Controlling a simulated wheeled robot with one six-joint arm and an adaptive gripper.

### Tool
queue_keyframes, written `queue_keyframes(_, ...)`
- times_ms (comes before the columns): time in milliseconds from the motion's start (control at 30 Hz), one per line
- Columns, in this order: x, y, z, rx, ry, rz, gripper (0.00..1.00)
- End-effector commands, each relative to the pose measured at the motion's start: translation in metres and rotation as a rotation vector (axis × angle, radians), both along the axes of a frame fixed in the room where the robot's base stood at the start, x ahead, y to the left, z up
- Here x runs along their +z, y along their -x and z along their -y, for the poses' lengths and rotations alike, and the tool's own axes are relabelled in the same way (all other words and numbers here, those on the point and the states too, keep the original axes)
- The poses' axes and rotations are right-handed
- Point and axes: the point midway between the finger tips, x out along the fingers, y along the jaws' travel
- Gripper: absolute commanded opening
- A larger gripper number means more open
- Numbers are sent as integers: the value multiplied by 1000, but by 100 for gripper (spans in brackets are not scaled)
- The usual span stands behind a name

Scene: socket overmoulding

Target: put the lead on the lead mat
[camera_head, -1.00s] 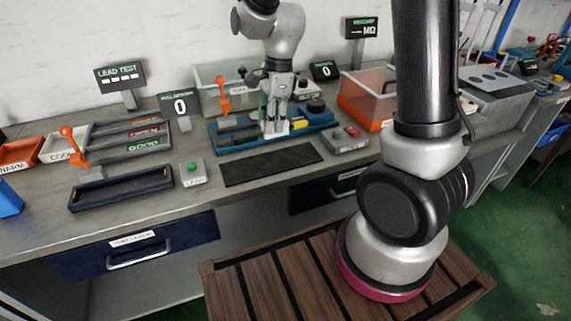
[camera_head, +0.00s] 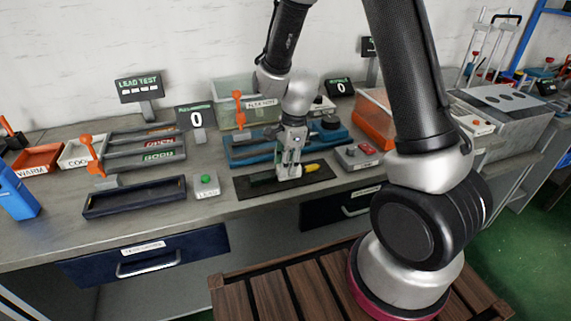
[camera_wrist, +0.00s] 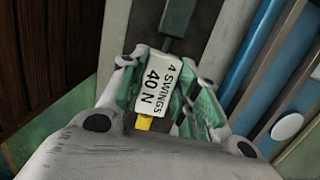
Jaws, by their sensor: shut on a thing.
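My gripper (camera_head: 289,172) is shut on the lead (camera_head: 312,168) low over the dark flat mat (camera_head: 320,178) at the bench's front edge. The lead's yellow end sticks out to the right of the fingers. In the wrist view the lead's white tag (camera_wrist: 160,84), reading "4 SWINGS 40 N", sits between the fingers (camera_wrist: 165,95). A dark part of the lead runs away beyond the tag, and a yellow bit shows below it. I cannot tell whether the lead touches the mat.
The blue fixture (camera_head: 240,155) stands just behind the mat. A box with a green button (camera_head: 206,186) and a dark empty tray (camera_head: 135,200) lie left. A grey box with red buttons (camera_head: 358,157) is close on the right. Orange levers (camera_head: 239,108) stand up behind.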

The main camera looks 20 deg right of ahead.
Motion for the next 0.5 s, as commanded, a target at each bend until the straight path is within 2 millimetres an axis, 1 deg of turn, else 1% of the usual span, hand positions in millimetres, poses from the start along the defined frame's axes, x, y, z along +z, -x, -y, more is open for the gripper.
queue_keyframes(33, -2, 0, 0, -1, 0, -1, 3)
queue_keyframes(67, -1, 0, 0, 0, 0, 0, 37)
queue_keyframes(133, -1, 0, 0, 0, 0, 0, 50)
queue_keyframes(167, -1, 0, 0, 0, 0, 0, 53)
queue_keyframes(500, 1, 0, 0, 0, 0, 0, 53)
